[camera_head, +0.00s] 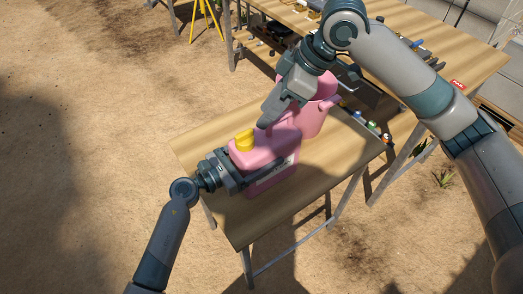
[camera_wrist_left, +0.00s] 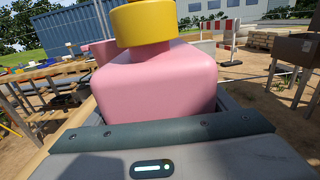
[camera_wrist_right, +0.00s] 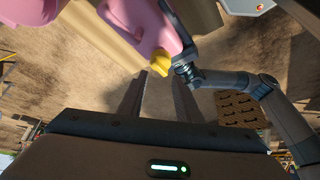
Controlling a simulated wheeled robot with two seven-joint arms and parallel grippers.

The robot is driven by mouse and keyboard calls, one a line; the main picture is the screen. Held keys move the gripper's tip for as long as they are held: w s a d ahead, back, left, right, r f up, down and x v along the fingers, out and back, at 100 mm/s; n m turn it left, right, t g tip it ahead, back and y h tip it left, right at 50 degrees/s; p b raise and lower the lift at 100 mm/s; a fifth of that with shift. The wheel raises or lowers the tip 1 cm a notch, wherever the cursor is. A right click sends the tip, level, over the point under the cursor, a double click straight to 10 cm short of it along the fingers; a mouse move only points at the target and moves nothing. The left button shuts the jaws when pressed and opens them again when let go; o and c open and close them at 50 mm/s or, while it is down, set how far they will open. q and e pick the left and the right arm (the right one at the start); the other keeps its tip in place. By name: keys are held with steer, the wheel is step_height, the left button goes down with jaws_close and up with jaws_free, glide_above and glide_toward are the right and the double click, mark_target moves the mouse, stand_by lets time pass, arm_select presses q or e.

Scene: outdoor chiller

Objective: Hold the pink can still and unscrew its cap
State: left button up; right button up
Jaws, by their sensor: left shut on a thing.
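The pink can (camera_head: 265,150) stands on the wooden table with its yellow cap (camera_head: 244,140) on its neck. The left wrist view shows the pink body (camera_wrist_left: 158,80) and the yellow cap (camera_wrist_left: 145,22) close up. My left gripper (camera_head: 262,167) is shut around the can's body, below the cap. My right gripper (camera_head: 267,120) is above the can, apart from the cap. In the right wrist view its fingers (camera_wrist_right: 158,80) are spread with nothing between them, and the cap (camera_wrist_right: 155,63) lies just beyond their tips.
A pink watering can (camera_head: 317,108) stands behind the can, close to my right gripper. Small bottles (camera_head: 372,126) line the table's right end. The front of the wooden table (camera_head: 245,220) is bare. A second table (camera_head: 450,58) with tools stands behind.

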steer(key=shift+o, duration=0.6)
step_height(320, 180, up, 3)
steer(key=n+g+h, duration=0.1)
steer(key=n+h, duration=0.5)
steer(key=n, duration=0.3)
glide_above(244, 133)
steer(key=shift+f, duration=0.1)
steer(key=shift+f, duration=0.1)
steer(key=shift+f, duration=4.9)
jaws_close()
